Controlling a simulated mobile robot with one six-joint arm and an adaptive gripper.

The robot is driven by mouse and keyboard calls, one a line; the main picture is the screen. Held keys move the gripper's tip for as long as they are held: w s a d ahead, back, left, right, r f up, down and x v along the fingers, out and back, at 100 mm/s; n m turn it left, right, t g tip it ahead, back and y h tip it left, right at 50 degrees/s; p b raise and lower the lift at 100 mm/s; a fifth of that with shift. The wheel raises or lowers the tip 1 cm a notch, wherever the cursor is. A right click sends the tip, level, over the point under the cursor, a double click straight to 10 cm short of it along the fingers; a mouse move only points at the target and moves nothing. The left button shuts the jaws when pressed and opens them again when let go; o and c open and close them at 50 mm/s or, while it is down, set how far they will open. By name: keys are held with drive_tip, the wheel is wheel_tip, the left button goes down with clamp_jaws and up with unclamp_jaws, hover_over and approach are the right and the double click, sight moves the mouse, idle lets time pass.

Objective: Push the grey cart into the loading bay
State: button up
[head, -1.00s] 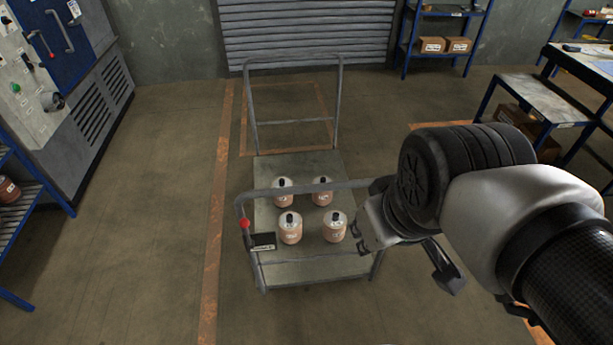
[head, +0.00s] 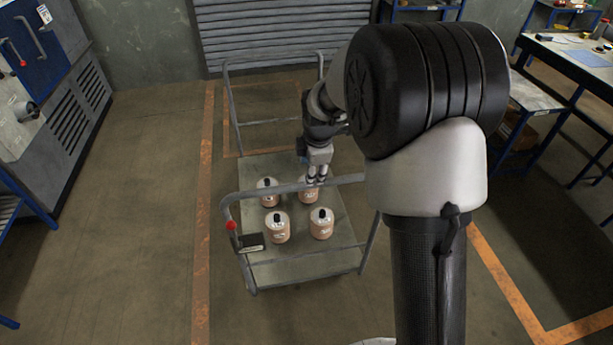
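The grey cart (head: 296,272) stands in front of me, with a flat deck and a tube handle at each end. Several pale, black-capped containers sit on its deck, one of them at the front left (head: 277,228). The near handle carries a red knob and a dark label plate. The loading bay looks to be the orange-outlined floor area (head: 272,100) before the shutter; the cart's far handle overlaps it in the picture. My gripper (head: 316,182) points down at the near handle's crossbar, its fingers close to or touching the bar. I cannot tell whether they close on it.
A grey shutter (head: 285,35) closes the back wall. An orange floor line (head: 203,200) runs left of the cart, with open floor beyond it. A machine cabinet (head: 75,95) stands at the left. A small table (head: 535,95) and a workbench stand at the right.

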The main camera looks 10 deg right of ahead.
drive_tip(key=b+x, duration=0.5)
drive_tip(key=x, duration=0.6)
drive_tip(key=shift+s+b, duration=0.1)
drive_tip(key=shift+b, duration=0.3)
drive_tip(key=shift+c, duration=0.4)
clamp_jaws()
